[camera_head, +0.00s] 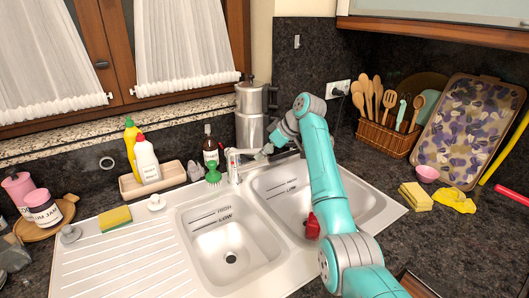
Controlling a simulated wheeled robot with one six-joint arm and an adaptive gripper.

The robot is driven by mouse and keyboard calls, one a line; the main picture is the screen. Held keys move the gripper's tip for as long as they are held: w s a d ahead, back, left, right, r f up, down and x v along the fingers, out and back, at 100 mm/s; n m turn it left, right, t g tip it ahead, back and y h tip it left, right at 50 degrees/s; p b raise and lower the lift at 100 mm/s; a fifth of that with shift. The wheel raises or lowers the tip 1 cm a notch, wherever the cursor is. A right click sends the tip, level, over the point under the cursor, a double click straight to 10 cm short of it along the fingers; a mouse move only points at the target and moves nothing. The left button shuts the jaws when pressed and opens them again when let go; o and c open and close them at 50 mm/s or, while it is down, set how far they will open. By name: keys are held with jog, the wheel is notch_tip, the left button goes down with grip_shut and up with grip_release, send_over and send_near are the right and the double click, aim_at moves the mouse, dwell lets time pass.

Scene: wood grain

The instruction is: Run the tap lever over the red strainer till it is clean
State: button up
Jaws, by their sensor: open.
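The tap (234,168) stands at the back of the double sink, between the two basins, with a pale part reaching right toward my gripper. A red object (312,228), which looks like the strainer, lies in the right basin (283,187). My arm hides part of it, and any dirt on it is too small to see. My gripper (267,149) is open and empty, close to the right side of the tap. I cannot tell whether it touches the tap's lever. No running water is visible.
A steel pot (252,112) stands behind the tap, near my wrist. A dark bottle (210,146) and green brush (213,173) stand left of the tap. A utensil basket (388,135) and yellow sponges (415,196) are at right. The left basin (226,230) is empty.

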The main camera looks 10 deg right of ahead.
jog(key=shift+r, duration=0.15)
jog(key=v, duration=1.1)
jog(key=shift+s+d+r, duration=0.2)
jog(key=shift+s+d, duration=0.05)
